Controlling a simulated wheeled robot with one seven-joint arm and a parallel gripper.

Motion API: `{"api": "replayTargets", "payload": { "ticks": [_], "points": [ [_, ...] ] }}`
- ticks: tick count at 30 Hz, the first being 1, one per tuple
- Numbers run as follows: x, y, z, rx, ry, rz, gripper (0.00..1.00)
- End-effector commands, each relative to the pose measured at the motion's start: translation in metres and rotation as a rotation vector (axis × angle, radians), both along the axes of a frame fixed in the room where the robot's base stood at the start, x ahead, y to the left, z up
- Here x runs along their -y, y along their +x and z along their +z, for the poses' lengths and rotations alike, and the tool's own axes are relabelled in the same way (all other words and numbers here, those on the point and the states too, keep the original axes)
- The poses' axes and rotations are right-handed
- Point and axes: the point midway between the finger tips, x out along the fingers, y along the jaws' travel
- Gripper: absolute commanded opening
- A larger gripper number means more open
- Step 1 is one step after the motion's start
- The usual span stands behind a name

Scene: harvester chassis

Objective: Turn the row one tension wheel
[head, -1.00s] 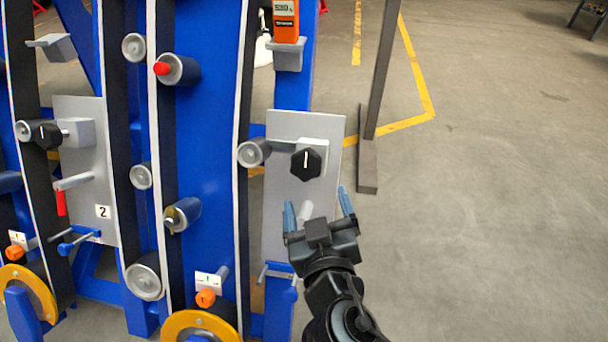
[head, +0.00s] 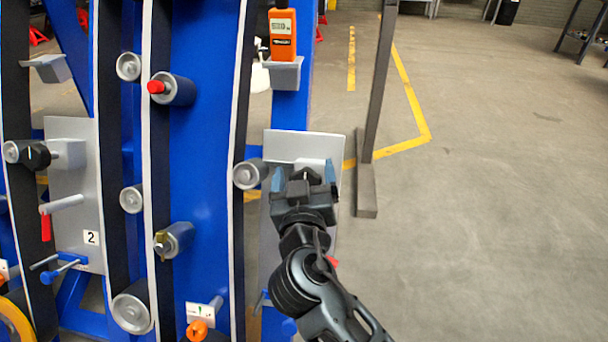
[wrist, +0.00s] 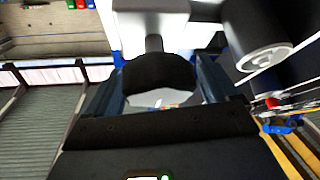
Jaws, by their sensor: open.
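The row one tension wheel is a black faceted knob; in the wrist view the wheel (wrist: 158,72) sits between my two open fingers, on a pale block. In the head view my gripper (head: 304,176) is in front of the wheel and hides most of it. The blue fingertips stand on either side of where it sits. I cannot tell whether either finger touches it. The grey plate (head: 300,145) carrying the wheel shows behind my gripper, right of the blue frame.
A grey roller (head: 249,174) is just left of my gripper. A second plate (head: 70,190) marked 2, with its own black knob (head: 36,156), is at the far left. An orange meter (head: 282,35) stands above.

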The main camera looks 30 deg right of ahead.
Motion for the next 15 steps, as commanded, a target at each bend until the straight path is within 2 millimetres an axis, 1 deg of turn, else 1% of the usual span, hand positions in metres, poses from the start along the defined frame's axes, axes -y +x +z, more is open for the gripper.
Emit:
{"api": "replayTargets", "payload": {
  "ticks": [7, 8, 15],
  "points": [
    [0.0004, 0.0009, -0.0003, 0.0, 0.0, 0.001, 0.87],
    [0.0004, 0.0009, -0.0002, 0.0, 0.0, 0.001, 0.85],
    [0.0002, 0.0007, -0.0002, 0.0, 0.0, 0.001, 0.62]
  ]
}}
